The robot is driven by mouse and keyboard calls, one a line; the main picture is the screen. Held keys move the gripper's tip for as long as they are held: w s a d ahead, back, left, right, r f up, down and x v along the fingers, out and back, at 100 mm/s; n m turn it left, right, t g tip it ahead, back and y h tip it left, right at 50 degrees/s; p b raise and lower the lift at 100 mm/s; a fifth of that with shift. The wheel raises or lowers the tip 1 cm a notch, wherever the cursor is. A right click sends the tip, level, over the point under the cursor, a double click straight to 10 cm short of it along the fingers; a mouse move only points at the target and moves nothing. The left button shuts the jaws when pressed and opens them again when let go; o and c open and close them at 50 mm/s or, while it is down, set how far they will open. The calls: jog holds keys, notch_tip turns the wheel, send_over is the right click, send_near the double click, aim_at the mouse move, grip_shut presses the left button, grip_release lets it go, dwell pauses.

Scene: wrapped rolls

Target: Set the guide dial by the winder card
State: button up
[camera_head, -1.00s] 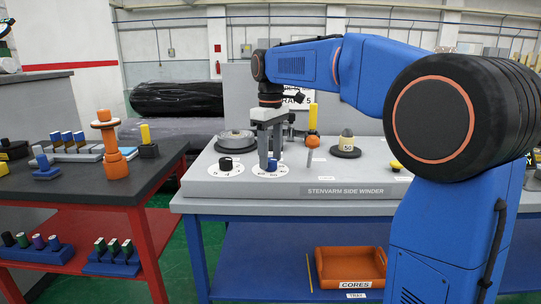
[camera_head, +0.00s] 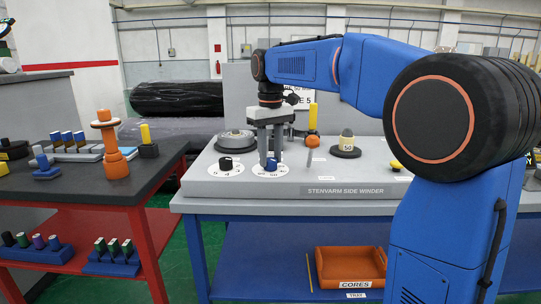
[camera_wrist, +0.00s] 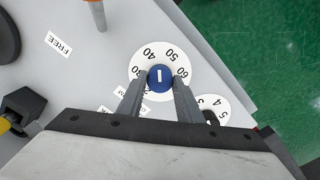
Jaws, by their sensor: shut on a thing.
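A blue knob (camera_wrist: 160,79) with a white pointer line sits on a white round dial plate (camera_wrist: 143,68) marked 40, 50 and 60. In the wrist view its line points between 40 and 50. My gripper (camera_wrist: 158,91) is shut on this knob, one finger on each side; in the head view my gripper (camera_head: 267,160) stands upright over it. A second dial with a black knob (camera_head: 225,163) is to its left, its plate marked with small numbers.
A dark side table (camera_head: 95,186) with blue racks stands left. An orange tray (camera_head: 350,264) is below.

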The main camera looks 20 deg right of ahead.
aim_at(270, 159)
jog(key=m, duration=0.6)
dwell(0.6)
jog(key=o, duration=1)
jog(key=shift+o, duration=0.2)
notch_tip(270, 159, up, 18)
jog(key=shift+f, duration=0.25)
